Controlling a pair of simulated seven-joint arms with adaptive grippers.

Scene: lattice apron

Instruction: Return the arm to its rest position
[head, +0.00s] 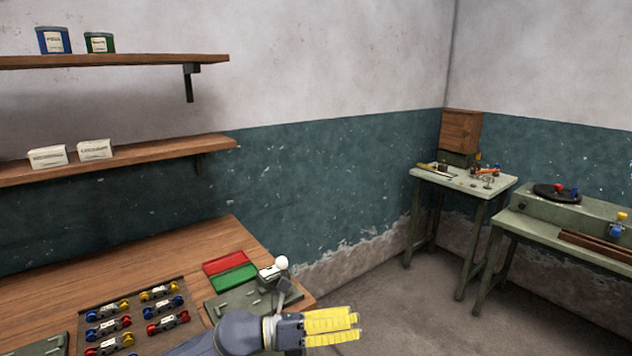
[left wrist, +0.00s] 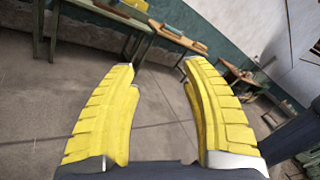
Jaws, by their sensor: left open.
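My left gripper (head: 332,327) has yellow ribbed fingers. In the head view its arm comes in from the bottom, and the fingers reach past the right end of the wooden workbench (head: 150,262), over the floor. In the left wrist view the two fingers of the left gripper (left wrist: 160,110) stand wide apart with nothing between them. Behind them lie bare floor and table legs. My right gripper is not in the head view.
A dark tray (head: 136,308) with several coloured parts lies on the workbench, near a red panel (head: 223,262) and a green panel (head: 233,279). A small device with a white knob (head: 281,262) stands close to my left arm. Green tables (head: 465,183) stand at the right; floor (head: 400,290) between is clear.

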